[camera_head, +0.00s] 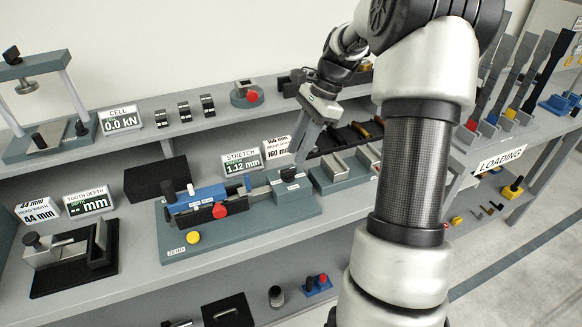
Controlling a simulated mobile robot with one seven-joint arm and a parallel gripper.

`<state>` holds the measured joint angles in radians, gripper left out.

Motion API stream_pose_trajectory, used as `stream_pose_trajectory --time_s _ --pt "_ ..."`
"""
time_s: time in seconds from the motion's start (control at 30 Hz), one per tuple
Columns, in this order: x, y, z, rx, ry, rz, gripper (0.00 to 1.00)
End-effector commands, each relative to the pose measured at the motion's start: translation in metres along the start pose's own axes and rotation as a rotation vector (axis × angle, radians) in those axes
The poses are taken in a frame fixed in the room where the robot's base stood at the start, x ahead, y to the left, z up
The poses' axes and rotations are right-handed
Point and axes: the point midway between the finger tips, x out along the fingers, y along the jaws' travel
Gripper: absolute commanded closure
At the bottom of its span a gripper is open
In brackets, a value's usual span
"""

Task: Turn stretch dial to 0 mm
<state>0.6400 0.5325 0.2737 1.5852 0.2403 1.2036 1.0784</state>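The stretch display (243,163) reads 1.12 mm. It stands behind a test fixture on a teal base (265,222) on the middle shelf. The fixture has a blue block, a red knob (219,210) at its front, and a yellow button (193,237) beside a ZERO label (177,251). I cannot tell for sure which part is the stretch dial. My gripper (299,163) points down at this right end, close to the black knob. Contact and finger opening are unclear.
A black block (155,179) and a tooth depth gauge (75,255) are left of the fixture. Grey blocks (335,166) stand close on its right. The upper shelf with the cell display (120,121) is behind. My arm hides part of the right side.

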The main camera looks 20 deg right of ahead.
Motion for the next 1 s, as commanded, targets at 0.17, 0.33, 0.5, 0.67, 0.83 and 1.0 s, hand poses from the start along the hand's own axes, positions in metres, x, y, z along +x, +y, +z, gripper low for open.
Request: stream_pose_trajectory --time_s 0.17,0.33,0.5,0.67,0.83,1.0 --pt "0.034 0.001 0.000 -0.001 -0.001 0.002 0.72" --pt "0.051 0.000 0.000 -0.001 0.001 0.001 0.72" --pt "0.055 0.000 0.000 -0.001 0.001 0.000 0.72" --pt "0.055 0.000 0.000 -0.001 0.001 0.000 0.72" --pt "0.055 0.000 0.000 -0.001 0.001 0.000 0.94" --pt "0.055 0.000 0.000 -0.001 0.001 0.000 1.00"
